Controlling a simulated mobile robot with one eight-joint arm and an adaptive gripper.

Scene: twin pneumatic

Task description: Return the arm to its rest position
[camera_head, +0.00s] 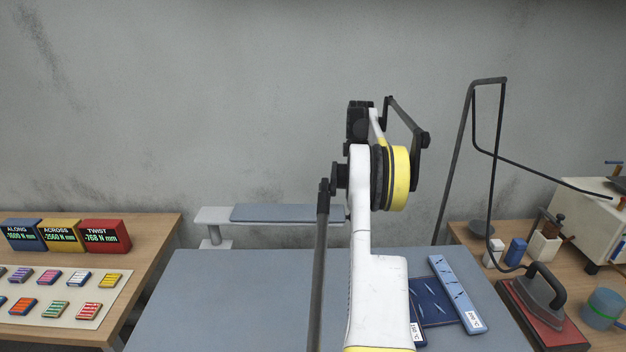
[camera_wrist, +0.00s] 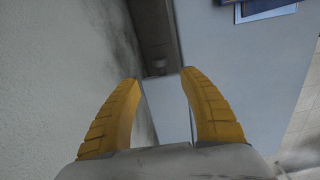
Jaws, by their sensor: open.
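My gripper shows in the wrist view (camera_wrist: 160,78) as two yellow ribbed fingers standing apart, with nothing between them. In the head view my white arm rises over the front middle of the grey-blue table (camera_head: 230,290), with a yellow and black joint high up against the wall. The gripper's fingers cannot be made out in the head view. The wrist view shows the grey wall at left and a grey-blue surface (camera_wrist: 225,55) beyond the fingers, with a white-edged blue piece (camera_wrist: 265,8) at the top right.
A dark blue patterned piece (camera_head: 430,301) and a blue strip (camera_head: 456,292) lie right of my arm. An iron (camera_head: 540,292) rests on a red pad farther right, with a white machine (camera_head: 580,220) behind. Display boxes (camera_head: 62,235) and coloured blocks stand left. A narrow padded board (camera_head: 285,213) is behind.

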